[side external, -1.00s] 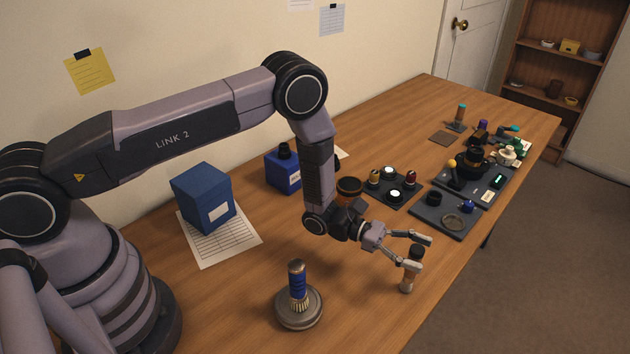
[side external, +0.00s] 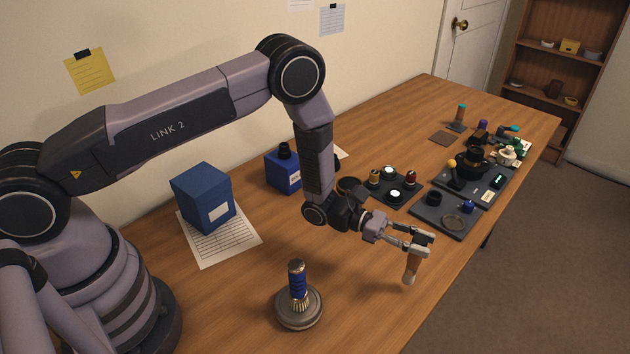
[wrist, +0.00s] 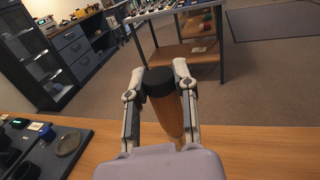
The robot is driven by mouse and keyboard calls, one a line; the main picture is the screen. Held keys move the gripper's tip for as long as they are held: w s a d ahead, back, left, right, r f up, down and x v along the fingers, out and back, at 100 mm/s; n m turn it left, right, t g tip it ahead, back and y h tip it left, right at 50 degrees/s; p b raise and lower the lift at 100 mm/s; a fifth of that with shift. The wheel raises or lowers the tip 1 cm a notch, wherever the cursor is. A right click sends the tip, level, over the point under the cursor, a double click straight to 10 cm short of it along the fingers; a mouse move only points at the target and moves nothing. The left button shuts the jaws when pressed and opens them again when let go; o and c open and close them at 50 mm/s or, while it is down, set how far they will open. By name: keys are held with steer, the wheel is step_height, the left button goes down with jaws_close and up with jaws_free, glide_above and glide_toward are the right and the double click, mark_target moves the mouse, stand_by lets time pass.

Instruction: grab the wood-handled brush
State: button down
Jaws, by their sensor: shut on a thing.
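The wood-handled brush (side external: 411,265) is between the fingers of my gripper (side external: 424,245) near the table's front edge. Its pale tip points down and it leans slightly. I cannot tell whether the tip touches the table. In the wrist view my gripper (wrist: 160,76) has one finger on each side of the brush (wrist: 168,112), close to its black end. The fingers cover part of the brush's upper end in the side view.
A blue-banded cylinder (side external: 298,282) stands on a round grey base (side external: 300,318) left of the gripper. Dark trays (side external: 447,230) with small parts lie behind it. A blue box (side external: 203,194) stands further left. The tabletop (side external: 350,300) around the brush is clear.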

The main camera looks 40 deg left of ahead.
steer(key=s+a+r, duration=0.8)
steer(key=s+r, duration=0.2)
steer(key=s, duration=0.1)
steer(key=shift+s+r, duration=0.2)
steer(key=shift+s, duration=0.1)
